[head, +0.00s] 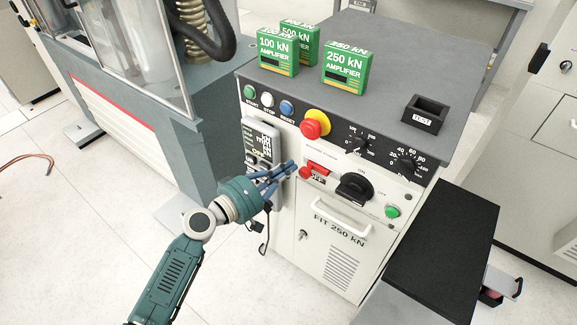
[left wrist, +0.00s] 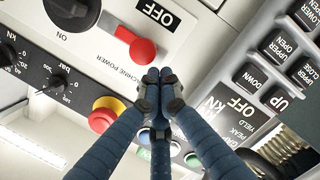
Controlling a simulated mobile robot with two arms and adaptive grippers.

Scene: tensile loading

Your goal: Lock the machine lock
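The front panel carries a red lever (head: 306,173) beside an OFF label, and a large black rotary knob (head: 354,187) with ON and OFF markings. In the left wrist view the red lever (left wrist: 141,49) lies close to my fingertips, near the words MACHINE POWER, and the black knob (left wrist: 72,12) is at the upper left. No part is readably labelled as the machine lock; a small lock or latch (head: 302,235) sits on the cabinet door. My left gripper (head: 289,168) has its fingertips together, empty, just left of the red lever. Contact is unclear. My right gripper is not in view.
A button pendant (head: 262,145) hangs close to my left gripper. Above are a yellow-ringed red emergency button (head: 312,126) and several push buttons. Green amplifier boxes (head: 344,70) stand on top. A white handle (head: 342,216) and a black-topped surface (head: 447,250) are lower right.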

